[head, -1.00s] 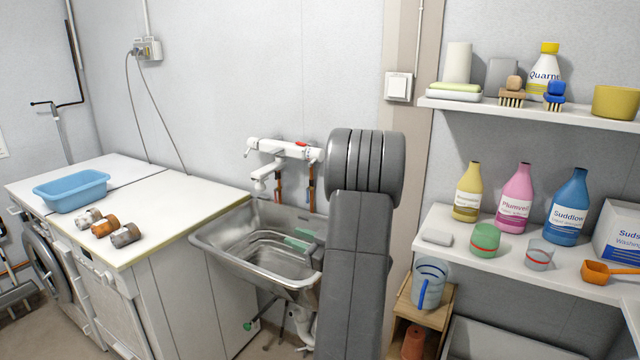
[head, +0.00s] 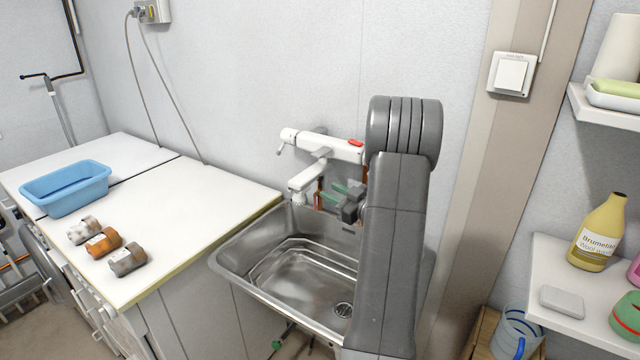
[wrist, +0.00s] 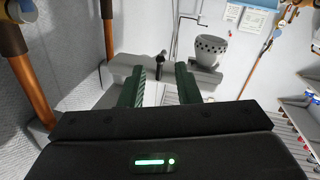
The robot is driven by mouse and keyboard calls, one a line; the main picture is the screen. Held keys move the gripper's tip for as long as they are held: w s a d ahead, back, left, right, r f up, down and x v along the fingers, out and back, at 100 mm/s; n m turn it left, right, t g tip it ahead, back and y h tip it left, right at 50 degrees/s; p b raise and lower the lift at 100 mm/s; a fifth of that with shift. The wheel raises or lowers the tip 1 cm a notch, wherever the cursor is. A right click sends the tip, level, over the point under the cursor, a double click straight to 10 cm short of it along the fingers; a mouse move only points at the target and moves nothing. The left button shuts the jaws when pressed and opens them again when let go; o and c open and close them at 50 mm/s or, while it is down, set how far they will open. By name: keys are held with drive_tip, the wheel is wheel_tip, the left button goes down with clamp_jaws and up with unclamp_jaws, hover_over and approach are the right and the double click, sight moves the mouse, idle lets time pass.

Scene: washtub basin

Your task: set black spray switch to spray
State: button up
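The white tap (head: 320,146) is on the wall above the sink, with a red mark at its right end. Its spout (head: 308,177) points down to a nozzle. In the wrist view a small black switch (wrist: 160,61) stands on a grey-white body, lined up between the fingers. A round perforated spray face (wrist: 211,47) shows to its right. My gripper (wrist: 160,78) is open, with green fingers either side of the switch's line. I cannot tell whether they touch it. In the head view my gripper (head: 334,192) is just right of the spout; the switch is not discernible there.
The steel sink (head: 232,262) is below my gripper. Copper pipes (wrist: 34,90) rise close on the left in the wrist view. A white worktop (head: 190,205) with a blue tub (head: 66,188) and rusty cylinders is left. Shelves (head: 560,290) with a yellow bottle (head: 598,235) are right.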

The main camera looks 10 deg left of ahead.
sight(320, 184)
drive_tip(key=shift+p+x, duration=0.45)
drive_tip(key=shift+x, duration=2.25)
clamp_jaws()
